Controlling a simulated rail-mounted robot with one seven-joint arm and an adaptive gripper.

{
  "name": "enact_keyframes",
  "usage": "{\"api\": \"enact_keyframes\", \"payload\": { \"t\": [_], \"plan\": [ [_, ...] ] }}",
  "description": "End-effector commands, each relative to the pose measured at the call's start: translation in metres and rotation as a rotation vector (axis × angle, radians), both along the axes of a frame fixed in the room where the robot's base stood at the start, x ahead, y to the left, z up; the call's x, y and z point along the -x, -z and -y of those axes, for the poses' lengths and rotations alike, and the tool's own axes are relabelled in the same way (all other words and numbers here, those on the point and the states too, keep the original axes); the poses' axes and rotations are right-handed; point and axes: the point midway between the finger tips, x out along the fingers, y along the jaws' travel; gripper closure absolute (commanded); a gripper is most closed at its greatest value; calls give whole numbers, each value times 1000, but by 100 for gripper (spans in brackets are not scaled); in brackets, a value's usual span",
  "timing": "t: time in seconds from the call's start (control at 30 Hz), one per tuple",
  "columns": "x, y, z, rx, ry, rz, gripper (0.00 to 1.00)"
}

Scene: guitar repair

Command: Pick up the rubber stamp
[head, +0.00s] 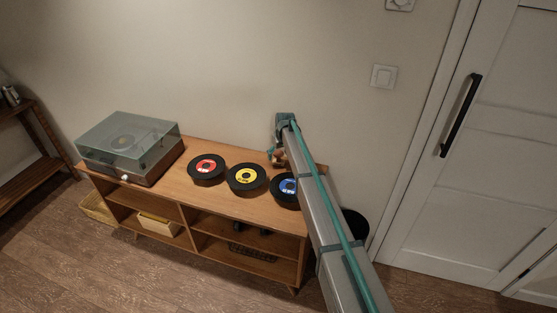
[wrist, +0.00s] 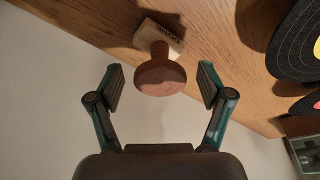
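The rubber stamp (wrist: 160,74) shows in the wrist view, with a round reddish-brown wooden handle and a pale block base with dark lettering. It rests on the wooden cabinet top. My gripper (wrist: 160,88) is open, its two fingers apart with the stamp's handle between their tips. I see no finger touching the handle. In the head view the stamp (head: 278,157) is small and partly hidden behind my arm, near the right end of the cabinet.
The wooden cabinet (head: 232,204) carries a turntable (head: 130,150) at left and records with red (head: 207,168), yellow (head: 247,178) and blue (head: 285,186) labels. The blue one is partly behind my arm. A wall stands behind; a white door (head: 480,150) is at right.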

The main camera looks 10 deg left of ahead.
Motion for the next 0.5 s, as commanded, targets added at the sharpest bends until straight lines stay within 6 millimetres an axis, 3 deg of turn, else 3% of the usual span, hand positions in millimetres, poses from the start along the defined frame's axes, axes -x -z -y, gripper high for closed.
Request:
{"api": "enact_keyframes", "payload": {
  "t": [0.03, 0.37, 0.5],
  "plan": [
    [0, 0, 0, 0, 0, 0, 29],
    [0, 0, 0, 1, 0, -1, 84],
    [0, 0, 0, 1, 0, -1, 85]
  ]
}}
